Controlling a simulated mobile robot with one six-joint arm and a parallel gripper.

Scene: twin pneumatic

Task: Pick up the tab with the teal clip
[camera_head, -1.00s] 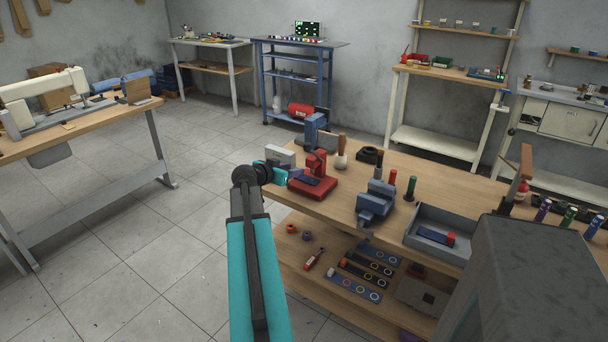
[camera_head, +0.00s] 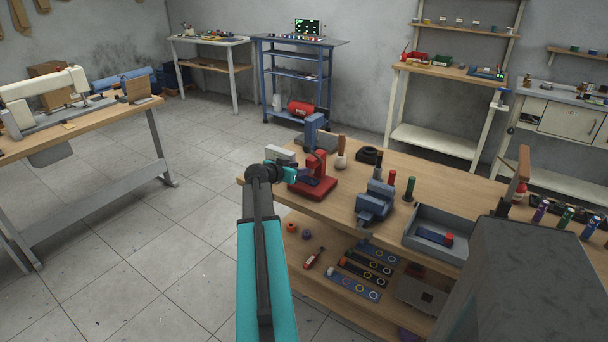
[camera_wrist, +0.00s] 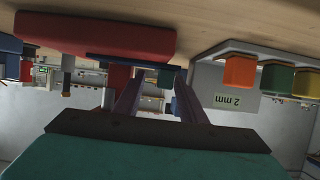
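I cannot make out a tab with a teal clip in either view. My gripper (camera_wrist: 158,80) is open, its two dark purple fingers apart with only background seen between them. In the head view, its teal wrist end is at the left edge of the workbench (camera_head: 345,208), beside a red press (camera_head: 318,186). In the upside-down wrist view, a red base (camera_wrist: 95,35) is close to the left finger. The fingertips show too small in the head view to place exactly.
A blue vise (camera_head: 375,204), a wooden-handled tool (camera_head: 341,152) and a grey tray (camera_head: 412,240) with a blue, red-ended piece stand on the bench. Several ringed strips (camera_head: 355,284) lie on the lower shelf. Open floor (camera_head: 150,240) is to the left.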

